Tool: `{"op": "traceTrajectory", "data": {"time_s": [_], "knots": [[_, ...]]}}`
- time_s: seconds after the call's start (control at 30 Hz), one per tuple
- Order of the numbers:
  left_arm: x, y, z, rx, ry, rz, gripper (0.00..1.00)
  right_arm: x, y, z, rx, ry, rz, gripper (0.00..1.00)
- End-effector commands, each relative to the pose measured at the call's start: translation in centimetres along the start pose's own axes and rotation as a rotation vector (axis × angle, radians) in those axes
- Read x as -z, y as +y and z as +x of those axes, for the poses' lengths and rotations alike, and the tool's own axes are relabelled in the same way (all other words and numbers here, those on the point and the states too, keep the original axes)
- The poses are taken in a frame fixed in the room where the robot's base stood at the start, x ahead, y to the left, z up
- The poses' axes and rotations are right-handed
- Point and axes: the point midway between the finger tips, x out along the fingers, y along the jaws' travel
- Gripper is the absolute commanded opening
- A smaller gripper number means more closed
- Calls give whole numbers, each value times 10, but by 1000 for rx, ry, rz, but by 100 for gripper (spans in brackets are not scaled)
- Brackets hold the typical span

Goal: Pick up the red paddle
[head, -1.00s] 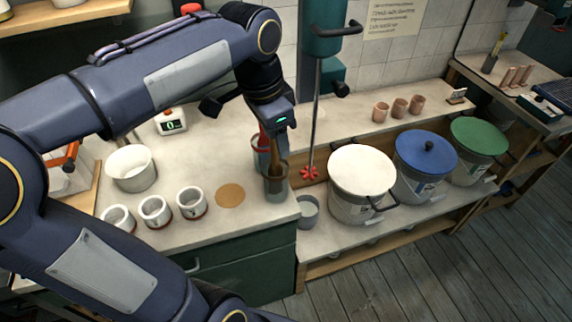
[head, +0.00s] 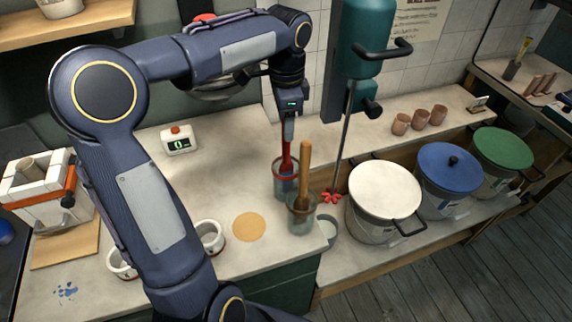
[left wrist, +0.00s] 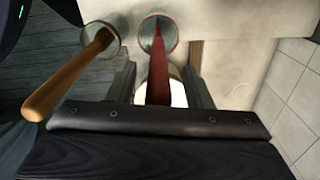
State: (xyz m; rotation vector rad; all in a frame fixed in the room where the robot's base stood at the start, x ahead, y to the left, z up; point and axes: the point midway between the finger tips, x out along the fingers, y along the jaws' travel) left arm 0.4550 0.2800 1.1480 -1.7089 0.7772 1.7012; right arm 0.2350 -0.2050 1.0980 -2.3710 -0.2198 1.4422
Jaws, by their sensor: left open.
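The red paddle (head: 287,157) stands upright, its lower end in a clear jar (head: 285,186) at the counter's right part. My left gripper (head: 288,128) is over it, pointing down, with the top of the handle at its jaws. In the left wrist view the red paddle (left wrist: 158,65) runs between the two open fingers (left wrist: 159,88), with a gap visible on each side. Its lower end sits in the round jar (left wrist: 158,30). My right gripper is not in view.
A wooden-handled tool (head: 304,175) stands in a second jar (head: 301,222) close in front. A mixer (head: 362,45) with a red-tipped shaft and a white-lidded bucket (head: 384,190) are to the right. A scale (head: 178,142) stands behind on clear counter.

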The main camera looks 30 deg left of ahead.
Motion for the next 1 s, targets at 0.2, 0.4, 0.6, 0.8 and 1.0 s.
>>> {"op": "traceTrajectory", "data": {"time_s": [0.2, 0.4, 0.6, 0.8, 1.0], "knots": [[0, 0, 5, 1, 1, -1, 46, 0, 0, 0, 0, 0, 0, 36], [0, 0, 5, 1, 1, -1, 29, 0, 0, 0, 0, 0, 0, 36], [0, 0, 4, 1, 1, -1, 3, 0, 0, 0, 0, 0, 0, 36], [0, 0, 4, 1, 1, -1, 0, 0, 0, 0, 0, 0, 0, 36], [0, 0, -1, 3, 2, -1, 0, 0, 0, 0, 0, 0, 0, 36]]}}
